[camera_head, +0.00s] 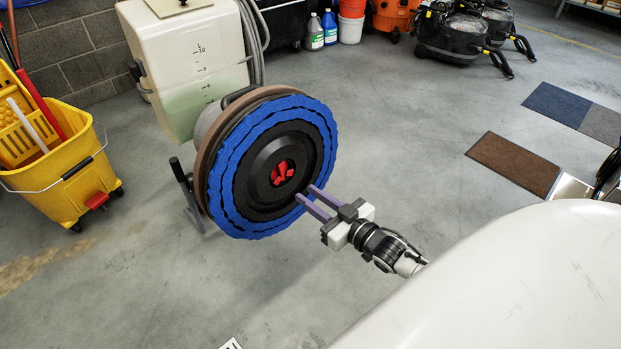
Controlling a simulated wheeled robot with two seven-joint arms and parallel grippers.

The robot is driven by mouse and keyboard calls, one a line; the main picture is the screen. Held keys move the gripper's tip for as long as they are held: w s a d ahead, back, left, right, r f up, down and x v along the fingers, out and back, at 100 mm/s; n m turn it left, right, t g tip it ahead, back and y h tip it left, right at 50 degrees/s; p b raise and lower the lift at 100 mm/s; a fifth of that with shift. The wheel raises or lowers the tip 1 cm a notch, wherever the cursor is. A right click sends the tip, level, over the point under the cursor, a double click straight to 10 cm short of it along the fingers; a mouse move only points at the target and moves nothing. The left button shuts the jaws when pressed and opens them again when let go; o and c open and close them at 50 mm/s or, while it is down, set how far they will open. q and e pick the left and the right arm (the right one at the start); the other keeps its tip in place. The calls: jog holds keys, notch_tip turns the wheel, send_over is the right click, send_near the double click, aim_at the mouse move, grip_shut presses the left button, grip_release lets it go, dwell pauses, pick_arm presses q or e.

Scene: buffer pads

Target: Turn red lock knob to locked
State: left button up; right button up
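The red lock knob (283,172) sits at the centre of a black hub (262,158) on a round blue pad (222,190). The pad faces right and toward me on a floor machine tipped back. My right gripper (311,200) points at the pad from the lower right. Its two purple fingers are apart with a gap between them and nothing visible held. The fingertips are just below and right of the knob, in front of the pad's lower right part. I cannot tell whether they touch the pad. My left gripper is not in view.
A white tank (195,60) rises behind the pad. A yellow mop bucket (65,175) stands at left. Bottles (314,32), buckets and black machines (455,35) line the back. Mats (515,163) lie at right. A large white surface (510,285) fills the lower right. The floor around the pad is clear.

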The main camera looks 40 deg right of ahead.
aim_at(283, 173)
jog(key=shift+w+a+f+b, duration=0.15)
jog(key=shift+w+b, duration=1.2)
jog(key=shift+w, duration=1.25)
jog(key=shift+w+d+f+b, duration=0.15)
jog(key=shift+w+b, duration=1.15)
jog(key=shift+w, duration=1.25)
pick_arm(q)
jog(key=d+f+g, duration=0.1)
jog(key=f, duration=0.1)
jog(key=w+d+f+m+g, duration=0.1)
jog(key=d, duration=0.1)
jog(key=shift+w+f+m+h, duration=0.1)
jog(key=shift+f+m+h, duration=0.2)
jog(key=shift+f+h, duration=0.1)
pick_arm(e)
jog(key=shift+a, duration=0.1)
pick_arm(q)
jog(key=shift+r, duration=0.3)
pick_arm(e)
jog(key=shift+r, duration=0.1)
grip_shut()
